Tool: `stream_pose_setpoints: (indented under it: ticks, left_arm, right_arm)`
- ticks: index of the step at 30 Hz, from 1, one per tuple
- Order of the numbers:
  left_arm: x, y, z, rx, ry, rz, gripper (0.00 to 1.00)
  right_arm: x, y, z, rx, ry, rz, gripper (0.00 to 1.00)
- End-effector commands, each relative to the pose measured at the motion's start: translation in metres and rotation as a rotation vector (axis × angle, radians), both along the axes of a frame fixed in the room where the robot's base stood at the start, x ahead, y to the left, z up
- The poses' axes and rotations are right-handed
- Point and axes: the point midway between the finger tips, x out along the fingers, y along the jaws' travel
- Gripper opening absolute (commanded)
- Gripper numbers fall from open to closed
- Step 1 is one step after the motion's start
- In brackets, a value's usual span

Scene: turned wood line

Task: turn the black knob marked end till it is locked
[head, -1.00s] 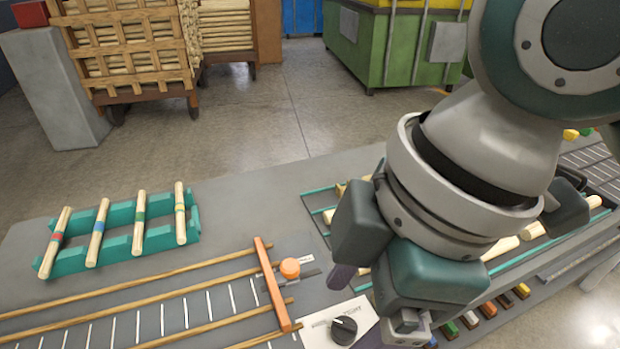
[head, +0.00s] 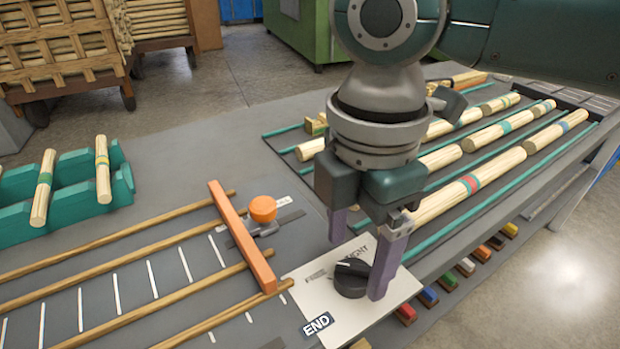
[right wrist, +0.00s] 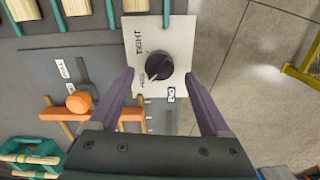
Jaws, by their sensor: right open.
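The black knob (head: 351,280) sits on a pale plate (head: 312,285) with an END tag (head: 317,324) at its near corner. In the right wrist view the knob (right wrist: 159,66) has a white pointer line aimed lower left, toward a small word that looks like FREE; TIGHT is printed at upper left. My right gripper (head: 358,260) is open, pointing down over the plate, one purple finger behind the knob and one to its right. In the right wrist view the gripper (right wrist: 158,76) has a finger on each side with visible gaps to the knob. My left gripper is not in view.
An orange stop bar (head: 241,237) and orange ball knob (head: 262,208) stand left of the plate. Turned wood pieces lie in a teal-railed rack (head: 430,183) behind the gripper.

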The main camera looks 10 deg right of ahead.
Motion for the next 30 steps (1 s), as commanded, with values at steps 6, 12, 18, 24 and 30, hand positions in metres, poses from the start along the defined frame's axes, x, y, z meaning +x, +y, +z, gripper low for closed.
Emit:
stream_pose_setpoints:
  ticks: [6,12,18,24,30]
  left_arm:
    - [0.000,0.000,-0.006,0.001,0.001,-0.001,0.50]
    - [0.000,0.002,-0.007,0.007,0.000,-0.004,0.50]
    - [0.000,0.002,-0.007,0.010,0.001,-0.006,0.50]
    - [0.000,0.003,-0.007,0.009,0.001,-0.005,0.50]
    - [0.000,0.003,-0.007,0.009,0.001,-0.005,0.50]
  right_arm:
    - [0.000,0.000,-0.026,0.000,0.000,0.001,0.81]
    - [0.000,0.000,-0.029,0.001,-0.002,0.001,0.81]
    - [0.000,0.000,-0.029,0.000,-0.002,0.001,0.72]
    - [0.000,0.000,-0.029,0.000,-0.002,0.000,0.50]
    - [0.000,0.000,-0.029,0.000,-0.002,0.000,0.27]
